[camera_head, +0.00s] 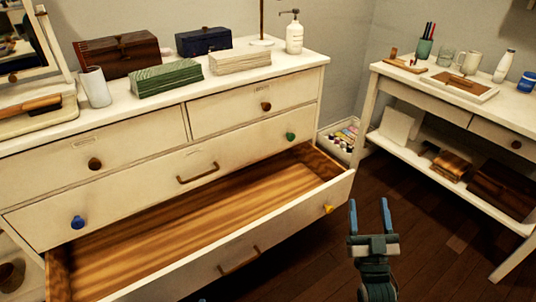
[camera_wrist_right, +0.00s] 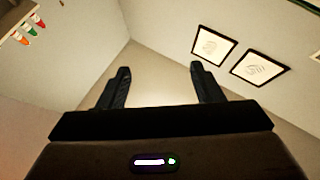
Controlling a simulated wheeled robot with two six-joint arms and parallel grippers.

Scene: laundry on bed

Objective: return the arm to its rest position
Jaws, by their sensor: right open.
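My right gripper (camera_head: 369,206) is in the lower right of the head view, with its two blue fingers pointing up and apart. It is open and empty, in front of the dark floor and to the right of the open drawer's corner. My left gripper does not show clearly in either view.
A white dresser (camera_head: 150,150) has its lower drawer (camera_head: 334,195) pulled far out; its wooden inside looks empty. Boxes and a pump bottle (camera_head: 294,36) stand on top. A white side table (camera_head: 450,85) with cups and a tray is at the right. Dark floor (camera_head: 440,220) lies clear between.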

